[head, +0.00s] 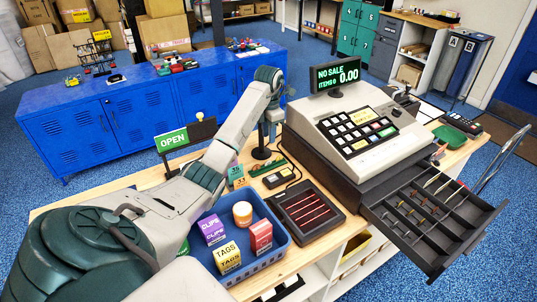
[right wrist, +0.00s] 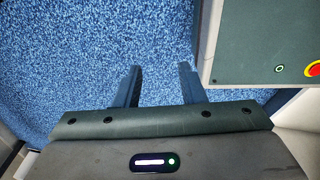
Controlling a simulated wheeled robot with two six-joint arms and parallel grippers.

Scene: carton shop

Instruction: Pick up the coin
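I cannot make out a coin in either view. The cash register (head: 365,115) stands on the wooden counter, and its display reads NO SALE 0.00. Its dark drawer (head: 468,243) is pulled open at the right, with small items too small to identify in its compartments.
A blue basket (head: 275,243) with several small boxes and a round tub stands at the front of the counter. A black tray with red lines (head: 306,208) lies beside it. An OPEN sign (head: 172,140) stands behind my left arm. Blue lockers (head: 75,135) stand beyond.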

